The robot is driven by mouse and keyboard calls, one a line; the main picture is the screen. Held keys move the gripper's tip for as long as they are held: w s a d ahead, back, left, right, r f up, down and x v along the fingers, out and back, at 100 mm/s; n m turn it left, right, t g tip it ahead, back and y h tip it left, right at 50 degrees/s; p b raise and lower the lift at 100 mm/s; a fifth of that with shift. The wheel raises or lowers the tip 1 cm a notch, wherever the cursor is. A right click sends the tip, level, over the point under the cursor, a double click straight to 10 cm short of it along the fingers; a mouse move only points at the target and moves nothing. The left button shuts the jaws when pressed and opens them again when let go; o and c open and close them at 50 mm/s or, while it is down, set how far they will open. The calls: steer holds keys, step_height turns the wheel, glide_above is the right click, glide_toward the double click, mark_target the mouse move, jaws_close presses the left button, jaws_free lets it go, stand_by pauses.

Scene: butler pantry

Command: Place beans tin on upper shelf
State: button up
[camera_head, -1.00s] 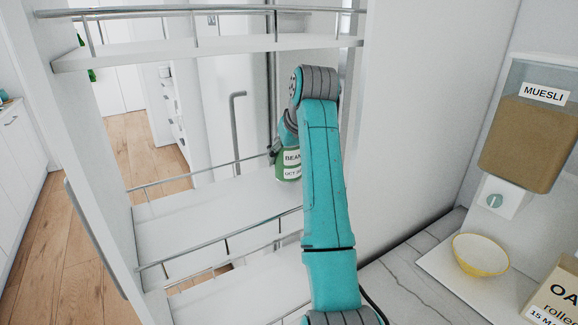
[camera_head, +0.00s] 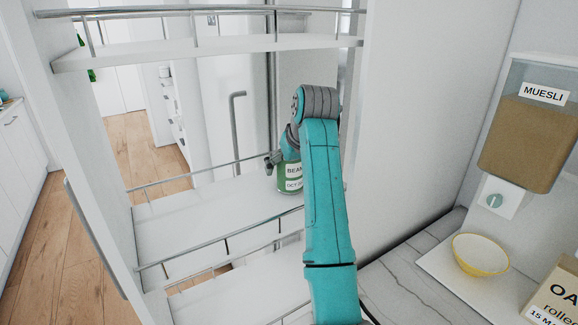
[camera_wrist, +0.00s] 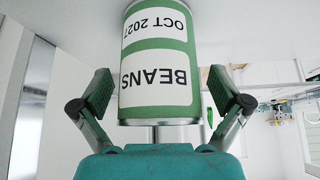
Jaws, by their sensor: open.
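The green beans tin (camera_head: 288,183) with white labels stands upright on the middle shelf (camera_head: 180,220) of the rack, near its right end. In the wrist view the tin (camera_wrist: 155,70) appears upside down, with its BEANS and OCT 2027 labels towards me. My gripper (camera_wrist: 161,90) is open, with one finger on each side of the tin and a small gap showing at both. In the head view my gripper (camera_head: 280,160) is at the tin's upper part, partly hidden by my arm, which also covers the tin's right side.
A top shelf (camera_head: 200,48) with a metal rail is above, and a lower shelf (camera_head: 225,295) is below. A rail (camera_head: 220,240) runs along the middle shelf's front. A white wall panel is close on the right. A yellow bowl (camera_head: 480,255) and muesli dispenser (camera_head: 530,130) are farther right.

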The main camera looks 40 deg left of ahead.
steer(key=v, duration=0.7)
steer(key=shift+r, duration=0.2)
steer(key=shift+s+d, duration=0.1)
steer(key=shift+d, duration=0.05)
